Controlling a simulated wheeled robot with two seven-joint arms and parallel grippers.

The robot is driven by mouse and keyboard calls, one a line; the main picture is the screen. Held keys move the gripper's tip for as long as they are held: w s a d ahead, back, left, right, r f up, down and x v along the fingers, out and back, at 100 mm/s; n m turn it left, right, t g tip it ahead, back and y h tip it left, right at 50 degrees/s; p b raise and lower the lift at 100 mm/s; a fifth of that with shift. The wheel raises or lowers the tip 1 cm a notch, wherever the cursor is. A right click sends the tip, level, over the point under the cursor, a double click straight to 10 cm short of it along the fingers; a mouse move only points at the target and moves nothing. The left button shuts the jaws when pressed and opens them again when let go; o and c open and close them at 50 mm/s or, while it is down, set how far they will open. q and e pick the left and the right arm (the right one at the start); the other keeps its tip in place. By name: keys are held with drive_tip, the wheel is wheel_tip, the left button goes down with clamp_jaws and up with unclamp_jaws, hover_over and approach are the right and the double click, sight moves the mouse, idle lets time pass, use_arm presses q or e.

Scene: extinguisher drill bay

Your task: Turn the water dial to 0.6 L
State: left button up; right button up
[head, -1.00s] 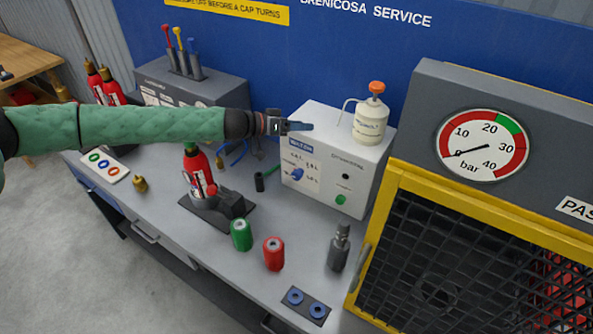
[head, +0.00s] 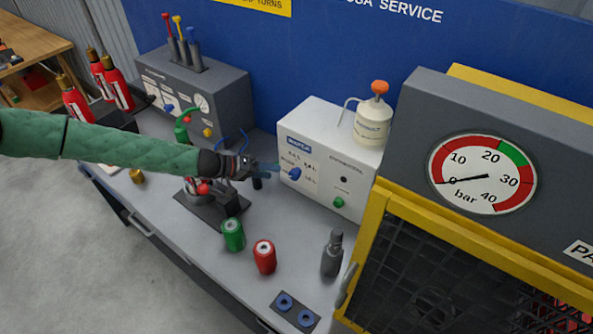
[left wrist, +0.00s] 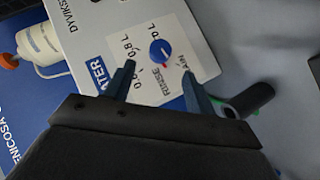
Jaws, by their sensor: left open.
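The water dial (head: 294,173) is a blue knob on the front of the white dispenser box (head: 340,150). In the left wrist view the dial (left wrist: 160,53) sits on a white label with 0.6 L, 0.8 L, RINSE and another word partly hidden by a finger. A small mark shows on the knob; I cannot tell surely which label it points to. My left gripper (head: 272,170) is just left of the dial in the head view. In the left wrist view its open fingers (left wrist: 158,72) lie either side of the dial's lower side, apparently without touching it. My right gripper is not in view.
A white bottle with an orange top (head: 373,120) stands on the box. A green button (head: 339,202) is on its front. Green (head: 232,236) and red (head: 264,257) cylinders and a grey fitting (head: 332,255) stand on the bench. A yellow-framed cage (head: 375,230) is at right.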

sight(290, 174)
use_arm(q)
drive_tip(key=p+x, duration=0.3)
drive_tip(key=x, duration=0.3)
drive_tip(key=shift+d, duration=0.15)
drive_tip(key=shift+w+d+f, duration=0.15)
drive_tip(key=shift+d+f, duration=0.1)
drive_tip(key=shift+d, duration=0.2)
drive_tip(key=shift+d+f, duration=0.1)
drive_tip(key=c, duration=1)
